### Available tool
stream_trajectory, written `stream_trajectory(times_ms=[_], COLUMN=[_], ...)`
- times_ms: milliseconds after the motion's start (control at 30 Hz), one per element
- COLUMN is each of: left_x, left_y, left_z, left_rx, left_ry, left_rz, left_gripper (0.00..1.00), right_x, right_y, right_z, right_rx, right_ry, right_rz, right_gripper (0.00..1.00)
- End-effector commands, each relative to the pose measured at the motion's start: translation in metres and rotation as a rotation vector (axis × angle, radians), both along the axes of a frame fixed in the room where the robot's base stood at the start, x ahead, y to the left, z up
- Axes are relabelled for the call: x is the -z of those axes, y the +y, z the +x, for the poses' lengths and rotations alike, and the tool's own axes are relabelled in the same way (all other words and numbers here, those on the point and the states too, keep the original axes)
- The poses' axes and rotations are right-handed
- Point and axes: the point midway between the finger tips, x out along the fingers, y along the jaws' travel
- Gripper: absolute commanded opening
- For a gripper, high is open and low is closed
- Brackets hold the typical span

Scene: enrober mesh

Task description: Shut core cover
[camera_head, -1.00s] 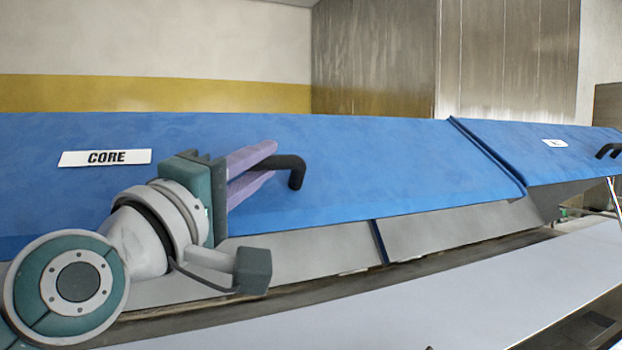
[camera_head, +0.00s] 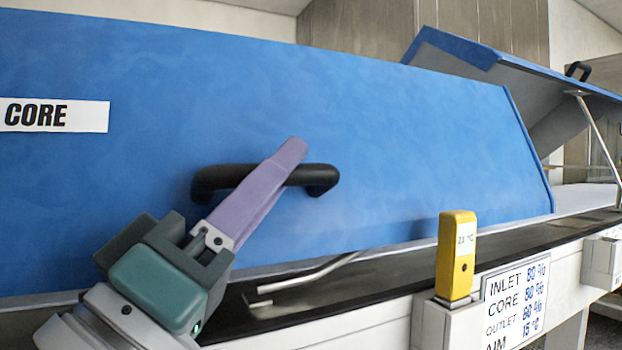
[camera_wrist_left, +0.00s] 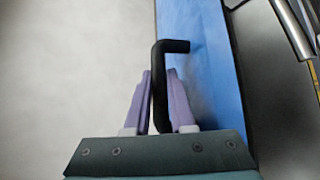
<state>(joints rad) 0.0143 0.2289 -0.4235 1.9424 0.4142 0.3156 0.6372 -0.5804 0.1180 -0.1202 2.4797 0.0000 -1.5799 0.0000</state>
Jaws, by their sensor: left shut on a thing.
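The core cover (camera_head: 400,140) is a large blue panel with a CORE label (camera_head: 52,115) at the left of the head view. It slopes down close to the black machine edge, and a metal rod (camera_head: 310,272) shows below its lower edge. A black bar handle (camera_head: 322,178) sits on the cover's face. My left gripper (camera_head: 292,152) has purple fingers shut on the handle. In the left wrist view the handle (camera_wrist_left: 172,46) runs between the two fingers, with the blue cover (camera_wrist_left: 205,60) to its right. My right gripper is not in view.
Another blue cover (camera_head: 520,68) stands raised at the right, held by a thin strut (camera_head: 600,140). A yellow 23 °C unit (camera_head: 456,255) and a settings sign (camera_head: 515,305) stand on the front edge, right of my gripper.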

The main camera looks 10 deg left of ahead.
Motion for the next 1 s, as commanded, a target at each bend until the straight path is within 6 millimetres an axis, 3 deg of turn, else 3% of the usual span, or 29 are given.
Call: stream_trajectory(times_ms=[33, 300, 867, 900, 1000], left_x=[0.022, 0.048, 0.058, 0.058, 0.057], left_y=[-0.002, -0.005, -0.005, -0.005, -0.005], left_z=[-0.001, -0.005, -0.005, -0.005, -0.005], left_rx=[0.003, 0.001, 0.003, 0.003, 0.002], left_ry=[-0.008, -0.059, -0.058, -0.058, -0.06], left_rz=[0.013, 0.047, 0.059, 0.059, 0.059], left_gripper=[0.0, 0.0, 0.0, 0.26, 0.34], right_x=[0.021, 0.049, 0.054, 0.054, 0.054], right_y=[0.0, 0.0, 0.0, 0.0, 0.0], right_z=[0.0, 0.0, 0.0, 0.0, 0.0], right_rx=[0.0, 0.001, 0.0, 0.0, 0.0], right_ry=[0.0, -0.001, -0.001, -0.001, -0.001], right_rz=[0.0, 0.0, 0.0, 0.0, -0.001], right_gripper=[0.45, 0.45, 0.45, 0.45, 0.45])
